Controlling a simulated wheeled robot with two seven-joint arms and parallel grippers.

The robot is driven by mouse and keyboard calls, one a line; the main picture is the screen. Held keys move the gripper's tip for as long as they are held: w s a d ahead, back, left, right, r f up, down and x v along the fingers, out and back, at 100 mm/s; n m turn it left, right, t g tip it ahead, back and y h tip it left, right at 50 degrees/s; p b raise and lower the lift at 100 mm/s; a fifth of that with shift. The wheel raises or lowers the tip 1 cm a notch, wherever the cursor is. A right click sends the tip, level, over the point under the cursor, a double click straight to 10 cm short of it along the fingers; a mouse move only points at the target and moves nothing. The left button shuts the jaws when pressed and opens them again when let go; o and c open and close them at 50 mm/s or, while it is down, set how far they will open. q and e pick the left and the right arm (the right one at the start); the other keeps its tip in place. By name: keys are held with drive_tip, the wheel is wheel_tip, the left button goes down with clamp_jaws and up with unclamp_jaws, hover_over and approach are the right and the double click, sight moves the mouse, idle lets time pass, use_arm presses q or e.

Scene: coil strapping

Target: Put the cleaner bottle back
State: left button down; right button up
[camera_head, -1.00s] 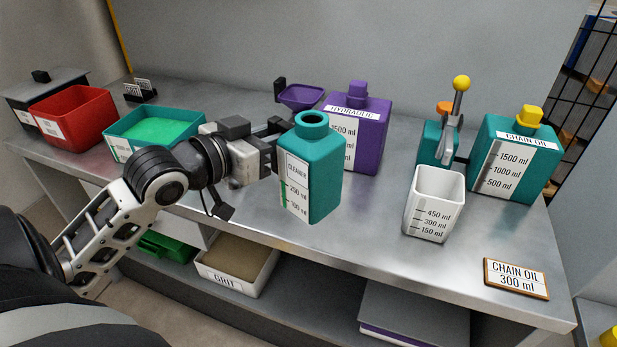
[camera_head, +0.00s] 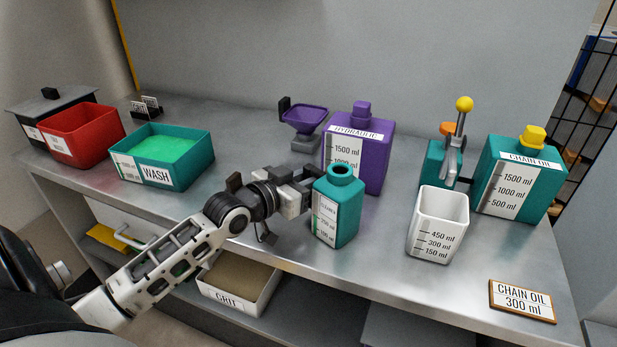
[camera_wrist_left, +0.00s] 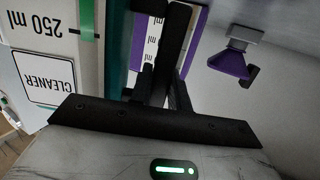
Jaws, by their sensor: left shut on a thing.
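The teal cleaner bottle (camera_head: 347,214) has an open neck and a white CLEANER label with volume marks. It is upright at the middle front of the metal bench, in front of the purple hydraulic container. My left gripper (camera_head: 312,190) reaches it from the left and is shut on it. In the left wrist view the bottle's label (camera_wrist_left: 48,78) fills the left side, close against the dark gripper (camera_wrist_left: 160,90). Whether the bottle's base touches the bench is hard to tell. My right gripper is not in view.
Behind stand a purple funnel (camera_head: 303,120) and the hydraulic container (camera_head: 370,150). To the right are a white measuring cup (camera_head: 438,225), a chain oil container (camera_head: 535,185) and a chain oil card (camera_head: 522,300). A teal wash tub (camera_head: 190,168) and red bin (camera_head: 95,140) stand left.

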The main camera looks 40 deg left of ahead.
use_arm(q)
drive_tip(key=shift+r, duration=0.1)
drive_tip(key=c, duration=1.3)
unclamp_jaws()
drive_tip(key=shift+s, duration=0.35)
drive_tip(key=shift+v, duration=5.7)
